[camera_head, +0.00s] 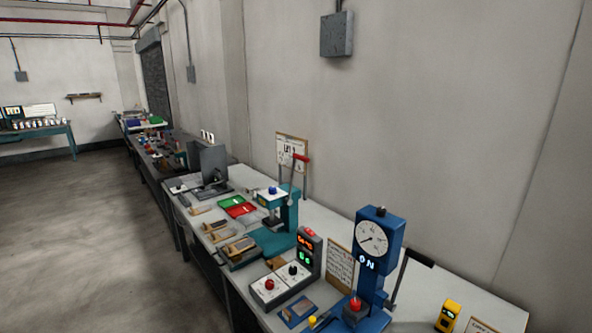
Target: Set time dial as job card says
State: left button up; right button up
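A control box (283,284) with a white top stands near the front edge of the long bench. It carries a red knob (270,285) and a black knob (293,269); which is the time dial I cannot tell. A grey display post (309,256) behind them shows orange and green digits, too small to read surely. A printed card (340,268) in a brown frame stands to its right. Another card on a board (292,148) stands at the wall. Which one is the job card is unclear, and the text is unreadable. Neither of my grippers is in view.
A blue press (371,240) with a round gauge and black-handled lever stands right of the control box. A teal press (289,212) with a red-handled lever stands behind it. Green and red trays (238,210) lie further back. A yellow device (448,315) sits at right. The floor at left is clear.

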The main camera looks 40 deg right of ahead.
aim_at(292, 269)
jog(key=i+z, duration=0.1)
jog(key=z, duration=0.6)
jog(key=i+j+z, duration=0.1)
jog(key=z, duration=0.25)
jog(key=i+j+z, duration=0.25)
jog(key=j, duration=0.35)
jog(key=i+j+z, duration=0.3)
jog(key=j, duration=0.35)
jog(key=i+j+z, duration=0.1)
jog(key=j, duration=0.3)
jog(key=i+j+z, duration=0.15)
jog(key=j, duration=0.2)
jog(key=i+j, duration=0.1)
jog(key=j, duration=0.4)
jog(key=i, duration=0.05)
